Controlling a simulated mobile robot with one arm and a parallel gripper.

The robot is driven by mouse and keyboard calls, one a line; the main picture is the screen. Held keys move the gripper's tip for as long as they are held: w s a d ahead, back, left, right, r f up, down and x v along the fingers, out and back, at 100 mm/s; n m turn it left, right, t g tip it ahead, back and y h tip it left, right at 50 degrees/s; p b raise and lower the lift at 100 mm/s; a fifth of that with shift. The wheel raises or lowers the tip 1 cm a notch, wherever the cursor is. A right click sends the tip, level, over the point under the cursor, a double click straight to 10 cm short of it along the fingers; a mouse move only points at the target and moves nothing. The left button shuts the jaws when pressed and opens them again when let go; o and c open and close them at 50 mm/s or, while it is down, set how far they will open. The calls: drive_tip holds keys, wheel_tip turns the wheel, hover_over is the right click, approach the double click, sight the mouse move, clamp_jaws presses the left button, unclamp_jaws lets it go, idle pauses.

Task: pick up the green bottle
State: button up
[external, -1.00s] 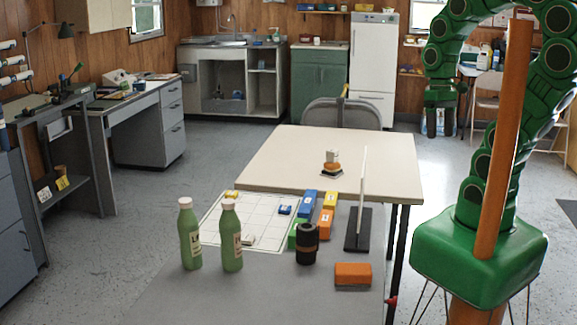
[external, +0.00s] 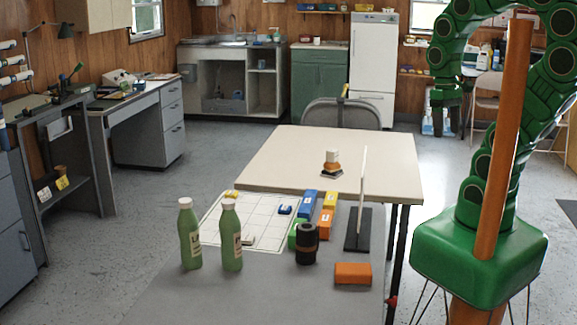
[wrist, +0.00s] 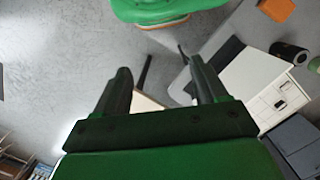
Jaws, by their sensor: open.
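Two green bottles with white caps and pale labels stand upright side by side on the grey table: the left green bottle (external: 190,238) and the right green bottle (external: 231,238). A small gap separates them. My gripper (external: 446,122) hangs in the air, fingers down, to the right of the tables and well away from both bottles. In the wrist view my gripper (wrist: 160,78) has its two dark fingers apart with nothing held between them. No whole bottle can be made out in the wrist view.
A cream table (external: 280,160) adjoins behind, with a small stack (external: 331,160).

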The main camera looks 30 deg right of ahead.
drive_tip(key=o, duration=0.3)
